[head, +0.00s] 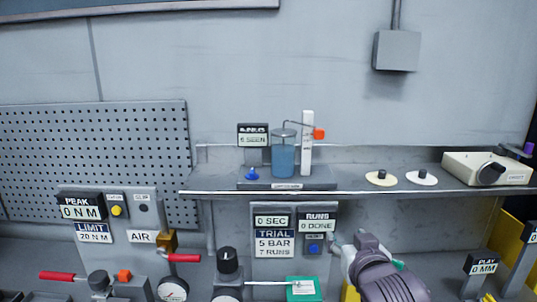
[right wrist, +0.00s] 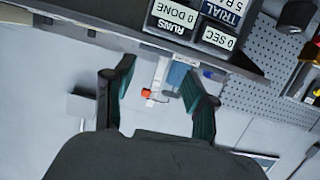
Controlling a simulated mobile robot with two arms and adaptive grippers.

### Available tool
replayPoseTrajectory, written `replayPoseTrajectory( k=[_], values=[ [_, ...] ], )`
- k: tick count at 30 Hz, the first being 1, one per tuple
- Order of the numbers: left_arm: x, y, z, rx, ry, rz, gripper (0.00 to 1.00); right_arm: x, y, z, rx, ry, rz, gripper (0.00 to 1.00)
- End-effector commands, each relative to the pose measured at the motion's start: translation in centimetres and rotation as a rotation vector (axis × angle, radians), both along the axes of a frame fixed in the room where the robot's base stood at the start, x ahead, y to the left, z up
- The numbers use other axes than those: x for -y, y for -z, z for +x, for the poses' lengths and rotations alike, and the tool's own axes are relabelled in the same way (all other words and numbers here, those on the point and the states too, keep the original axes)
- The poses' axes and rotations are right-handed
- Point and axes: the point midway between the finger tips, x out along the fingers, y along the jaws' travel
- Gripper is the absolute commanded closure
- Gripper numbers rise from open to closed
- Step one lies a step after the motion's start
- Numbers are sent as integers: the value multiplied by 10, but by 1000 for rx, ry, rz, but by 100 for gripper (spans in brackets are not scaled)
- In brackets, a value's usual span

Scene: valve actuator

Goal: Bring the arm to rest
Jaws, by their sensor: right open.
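Beyond the gap, the beaker of blue liquid (right wrist: 177,75) and the orange clip (right wrist: 146,92) appear upside down and farther off. My left gripper is not in view.
A shelf (head: 350,190) holds the blue beaker (head: 283,160), two small discs (head: 381,178) and a cream box (head: 487,169). Below are a gauge panel (head: 110,213), red-handled levers (head: 184,258) and a green block (head: 304,289). A yellow-edged post (head: 480,272) stands at right.

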Motion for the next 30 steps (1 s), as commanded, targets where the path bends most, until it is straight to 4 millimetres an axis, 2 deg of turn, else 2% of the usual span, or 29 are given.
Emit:
replayPoseTrajectory(
  k=[1, 5, 8, 9, 13, 18, 27, 29, 30],
  values=[
    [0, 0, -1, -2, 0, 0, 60, 3, 22, -7, -47, -1, -4, 44],
    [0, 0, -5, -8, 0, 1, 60, 10, 81, -32, -185, -8, -17, 44],
    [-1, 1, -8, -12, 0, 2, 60, 18, 140, -68, -331, -18, -31, 44],
    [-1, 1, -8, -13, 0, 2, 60, 21, 164, -86, -397, -26, -38, 44],
    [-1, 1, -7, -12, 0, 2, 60, 30, 224, -145, -580, -48, -56, 44],
    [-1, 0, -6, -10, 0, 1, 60, 37, 269, -206, -747, -73, -73, 44],
    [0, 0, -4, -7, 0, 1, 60, 47, 310, -296, -968, -111, -91, 44],
    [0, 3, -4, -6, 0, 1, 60, 48, 322, -306, -997, -119, -94, 44],
    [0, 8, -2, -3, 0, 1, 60, 47, 338, -299, -995, -119, -94, 44]
  ],
)
